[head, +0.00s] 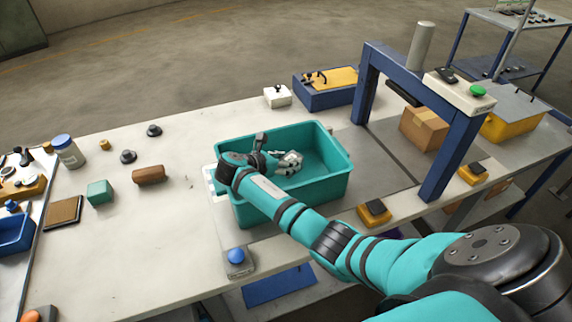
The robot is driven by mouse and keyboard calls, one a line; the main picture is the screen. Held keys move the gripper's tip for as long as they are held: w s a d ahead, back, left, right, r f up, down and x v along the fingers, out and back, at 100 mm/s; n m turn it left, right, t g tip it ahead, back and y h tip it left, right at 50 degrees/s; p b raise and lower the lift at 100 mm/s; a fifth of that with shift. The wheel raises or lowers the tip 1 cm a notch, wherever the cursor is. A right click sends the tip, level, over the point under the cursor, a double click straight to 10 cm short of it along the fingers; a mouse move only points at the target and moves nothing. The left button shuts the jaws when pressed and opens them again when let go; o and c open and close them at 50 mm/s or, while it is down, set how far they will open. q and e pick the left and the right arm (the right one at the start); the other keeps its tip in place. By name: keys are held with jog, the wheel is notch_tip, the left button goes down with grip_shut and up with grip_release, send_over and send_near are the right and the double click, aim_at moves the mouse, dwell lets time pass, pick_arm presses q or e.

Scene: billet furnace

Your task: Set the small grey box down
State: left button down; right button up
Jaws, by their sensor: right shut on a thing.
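My right arm reaches in from the lower right. Its gripper (258,152) is over the left part of a teal bin (335,180), pointing away from me. It is shut on what seems to be the small grey box, which my wrist and fingers hide almost wholly. Pale grey pieces (290,161) show in the bin just right of the fingers; I cannot tell whether they touch the gripper. My left gripper is not in view.
A blue frame (452,150) stands to the right. A blue button (237,256) is in front. The white table (150,230) is clear at its left front.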

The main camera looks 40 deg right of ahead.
jog(key=shift+f, duration=0.85)
jog(key=shift+f, duration=0.25)
jog(key=shift+f, duration=0.35)
jog(key=o, duration=1.3)
jog(key=shift+r, duration=0.15)
jog(key=v, duration=0.4)
jog(key=b+v, duration=0.1)
jog(key=v, duration=0.7)
jog(key=shift+r, duration=0.45)
